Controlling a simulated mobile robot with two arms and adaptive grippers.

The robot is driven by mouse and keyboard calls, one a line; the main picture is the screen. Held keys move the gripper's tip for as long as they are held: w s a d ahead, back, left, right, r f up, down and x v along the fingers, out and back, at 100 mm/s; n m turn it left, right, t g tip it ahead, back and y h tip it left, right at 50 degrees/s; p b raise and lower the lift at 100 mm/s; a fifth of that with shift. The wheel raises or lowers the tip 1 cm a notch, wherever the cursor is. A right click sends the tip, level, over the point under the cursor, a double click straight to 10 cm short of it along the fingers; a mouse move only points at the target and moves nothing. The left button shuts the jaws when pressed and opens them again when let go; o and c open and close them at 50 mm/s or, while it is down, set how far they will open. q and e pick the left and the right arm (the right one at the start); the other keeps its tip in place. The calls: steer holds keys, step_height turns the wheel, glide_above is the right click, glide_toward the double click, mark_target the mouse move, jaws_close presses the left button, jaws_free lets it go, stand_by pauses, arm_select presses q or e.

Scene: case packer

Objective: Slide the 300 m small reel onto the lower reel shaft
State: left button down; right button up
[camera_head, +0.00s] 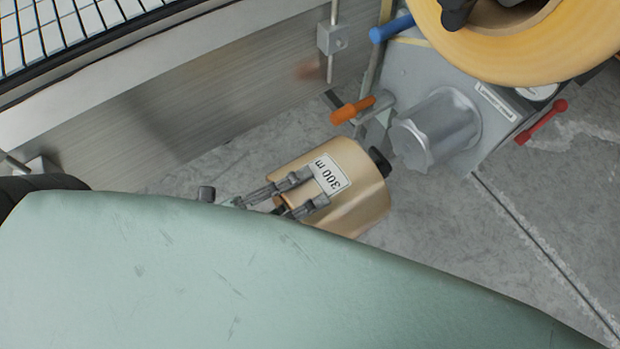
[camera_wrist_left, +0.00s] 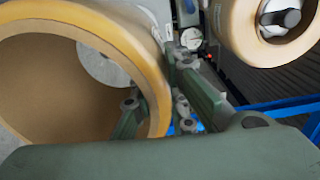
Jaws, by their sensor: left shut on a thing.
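The tan reel (camera_head: 345,203) with a white "300 m" label is in the middle of the head view, with its axis tilted in the picture. My left gripper (camera_head: 309,190) is shut on its wall. In the left wrist view the reel (camera_wrist_left: 110,28) fills the left side, one finger inside its hollow core and the other outside. The silver lower reel shaft (camera_head: 437,130) is up and right of the reel, apart from it in the head view. In the wrist view the shaft's end (camera_wrist_left: 103,65) shows through the core, off centre. My right gripper is not in view.
A wide yellow tape reel (camera_head: 480,55) sits above the lower shaft. An orange handle (camera_head: 352,110), a blue handle (camera_head: 391,28) and a red lever (camera_head: 541,122) stick out nearby. A metal conveyor side (camera_head: 190,110) runs along the upper left. Bare floor lies below the shaft.

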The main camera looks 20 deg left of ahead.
mark_target(370, 154)
arm_select(q)
steer(key=shift+w+d+r+p, duration=0.35)
steer(key=shift+w+d, duration=0.3)
steer(key=shift+w, duration=0.2)
steer(key=shift+p+x, duration=1.6)
steer(key=shift+x, duration=2.05)
steer(key=shift+p+x, duration=0.9)
steer(key=shift+x, duration=1.55)
steer(key=shift+w+a+p+x, duration=0.15)
steer(key=shift+p+x, duration=0.4)
steer(key=shift+x, duration=2.4)
steer(key=shift+w+a+p+x, duration=0.15)
steer(key=shift+p+x, duration=0.4)
steer(key=shift+x, duration=2.4)
steer(key=shift+f, duration=0.25)
